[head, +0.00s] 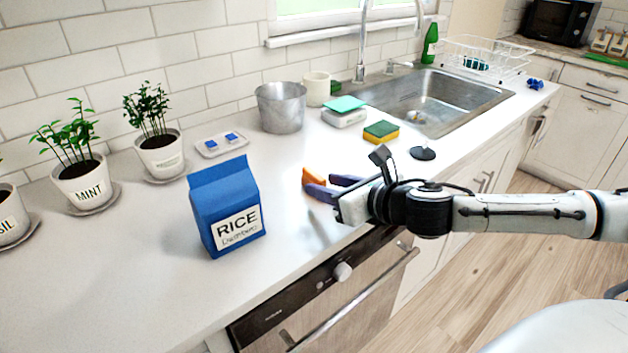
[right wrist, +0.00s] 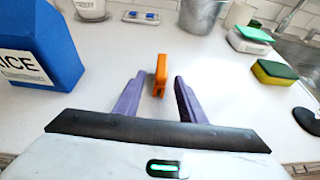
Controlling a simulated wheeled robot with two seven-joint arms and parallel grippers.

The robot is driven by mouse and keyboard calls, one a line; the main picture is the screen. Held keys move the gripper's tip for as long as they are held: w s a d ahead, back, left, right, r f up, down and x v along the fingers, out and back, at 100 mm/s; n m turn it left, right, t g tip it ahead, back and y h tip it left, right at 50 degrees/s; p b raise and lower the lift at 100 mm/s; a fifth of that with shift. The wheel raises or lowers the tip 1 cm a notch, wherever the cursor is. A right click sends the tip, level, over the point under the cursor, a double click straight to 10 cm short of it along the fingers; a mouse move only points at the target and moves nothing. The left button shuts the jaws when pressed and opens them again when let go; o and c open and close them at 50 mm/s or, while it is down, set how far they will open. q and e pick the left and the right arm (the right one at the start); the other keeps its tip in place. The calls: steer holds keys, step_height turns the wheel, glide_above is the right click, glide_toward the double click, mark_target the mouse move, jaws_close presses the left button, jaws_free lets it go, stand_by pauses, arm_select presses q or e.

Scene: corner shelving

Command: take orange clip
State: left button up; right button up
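The orange clip (right wrist: 161,74) stands on the white counter. In the right wrist view it lies ahead of my right gripper (right wrist: 153,98), between the lines of its two purple fingers. The fingers are spread apart with nothing held between them. In the head view the right gripper (head: 325,187) reaches in from the right, low over the counter. The orange clip (head: 314,176) shows there just beyond the fingertips, partly hidden by them. Whether a finger touches it I cannot tell. My left gripper is not in view.
A blue rice bag (head: 226,208) stands left of the gripper. Behind are a metal pot (head: 281,107), a white cup (head: 317,89), a sponge (head: 381,132) and the sink (head: 425,98). Potted herbs line the wall at left. The counter's front edge lies below the right gripper.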

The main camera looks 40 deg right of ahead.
mark_target(314, 180)
steer(key=shift+p+x, duration=0.4)
steer(key=shift+x, duration=2.25)
steer(key=shift+r, duration=0.1)
jaws_close()
